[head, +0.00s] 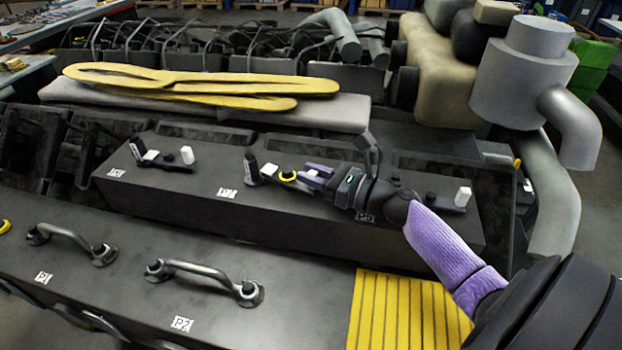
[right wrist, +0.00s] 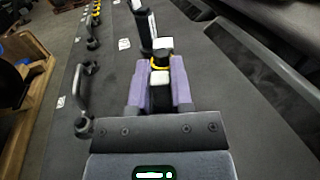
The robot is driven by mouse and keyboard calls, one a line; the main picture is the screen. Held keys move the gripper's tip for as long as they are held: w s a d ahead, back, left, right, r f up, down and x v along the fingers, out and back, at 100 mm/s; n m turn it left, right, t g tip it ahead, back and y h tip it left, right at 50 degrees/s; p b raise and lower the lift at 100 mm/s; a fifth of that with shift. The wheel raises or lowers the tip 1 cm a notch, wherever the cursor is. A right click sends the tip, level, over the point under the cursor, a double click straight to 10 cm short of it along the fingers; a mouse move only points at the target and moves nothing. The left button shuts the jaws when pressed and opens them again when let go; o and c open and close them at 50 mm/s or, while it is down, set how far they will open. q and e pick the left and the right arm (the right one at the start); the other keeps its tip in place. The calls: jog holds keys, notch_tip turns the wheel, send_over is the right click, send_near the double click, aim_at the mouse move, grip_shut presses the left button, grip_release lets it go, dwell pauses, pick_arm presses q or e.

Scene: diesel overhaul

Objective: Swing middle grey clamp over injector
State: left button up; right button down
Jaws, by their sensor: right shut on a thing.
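In the head view the middle clamp station on the long black cover (head: 290,215) has a dark upright post (head: 252,168), a white block (head: 270,170) and a yellow ring (head: 288,177). My right gripper (head: 314,176), with purple fingers, reaches in from the right, just beside the ring. It is shut on a small pale-topped piece, seemingly part of the middle grey clamp (right wrist: 160,78). In the right wrist view the yellow ring (right wrist: 159,63) lies just beyond that piece. The fingers hide most of the clamp, and the injector is not clearly seen. My left gripper is not in view.
Similar stations stand left (head: 168,158) and right (head: 450,198) on the cover. Metal handles (head: 205,275) are on the nearer black cover. Yellow gaskets (head: 200,80) lie on a grey pad behind. A large grey pipe (head: 525,70) rises at the right.

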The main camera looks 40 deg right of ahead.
jog(key=shift+r, duration=0.1)
dwell(0.4)
jog(key=c, duration=0.5)
grip_release()
jog(key=shift+w+d, duration=0.1)
jog(key=shift+v, duration=5)
